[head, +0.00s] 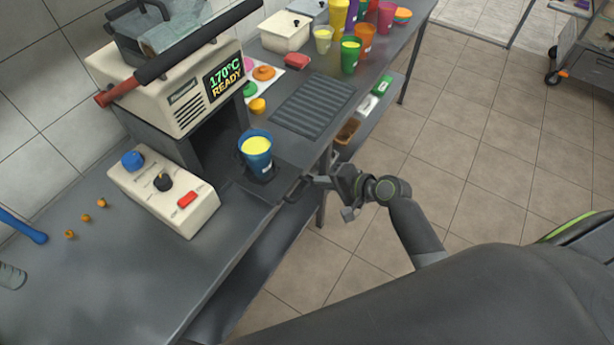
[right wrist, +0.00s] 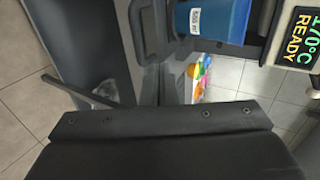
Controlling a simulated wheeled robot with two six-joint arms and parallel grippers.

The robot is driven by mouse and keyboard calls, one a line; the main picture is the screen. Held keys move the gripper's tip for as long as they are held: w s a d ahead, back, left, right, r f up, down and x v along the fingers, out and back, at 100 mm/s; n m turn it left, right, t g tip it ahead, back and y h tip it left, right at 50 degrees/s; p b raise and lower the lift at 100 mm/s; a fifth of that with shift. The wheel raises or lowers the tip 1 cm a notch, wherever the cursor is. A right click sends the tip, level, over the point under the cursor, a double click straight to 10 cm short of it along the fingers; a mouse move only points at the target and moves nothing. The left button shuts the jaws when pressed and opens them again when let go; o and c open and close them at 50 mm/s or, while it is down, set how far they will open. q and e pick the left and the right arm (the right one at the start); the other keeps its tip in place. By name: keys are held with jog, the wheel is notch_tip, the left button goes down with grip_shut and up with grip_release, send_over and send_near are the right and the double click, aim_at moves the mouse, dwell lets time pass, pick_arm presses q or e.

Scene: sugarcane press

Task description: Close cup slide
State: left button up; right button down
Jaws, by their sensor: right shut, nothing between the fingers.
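A blue cup (head: 257,162) filled with yellow stands upright on the dark cup slide (head: 238,187), in front of the opening under the press. The slide reaches out toward the bench's front edge. My right gripper (head: 308,183) is shut and empty at the slide's front end, close to its handle; whether they touch is unclear. In the right wrist view the blue cup (right wrist: 212,18) shows at the top with a white label, beyond the dark slide front (right wrist: 143,30). My left gripper is not in view.
The press (head: 170,95) reads 170°C READY. A control box (head: 163,190) with a blue knob, a black knob and a red switch stands left of the cup. A ribbed drip mat (head: 313,105) and several coloured cups lie beyond. Open floor is on the right.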

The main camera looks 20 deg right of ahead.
aim_at(296, 178)
jog(key=x, duration=0.5)
jog(key=shift+w+f+p, duration=0.1)
jog(key=shift+w+p, duration=0.1)
jog(key=shift+p, duration=0.1)
jog(key=shift+w+a+f, duration=0.2)
jog(key=shift+w+a, duration=0.05)
jog(key=w+a+b, duration=0.2)
jog(key=w+a, duration=0.2)
jog(key=w, duration=0.1)
jog(key=w+a+b, duration=0.2)
jog(key=w+a, duration=0.2)
jog(key=w, duration=0.1)
jog(key=w+a+b, duration=0.2)
jog(key=w+a, duration=0.2)
jog(key=w, duration=0.1)
jog(key=shift+w+f+b, duration=0.1)
jog(key=shift+w+b, duration=0.1)
jog(key=shift+b, duration=0.1)
jog(key=shift+w+a, duration=0.4)
jog(key=shift+w, duration=0.05)
jog(key=shift+r, duration=0.2)
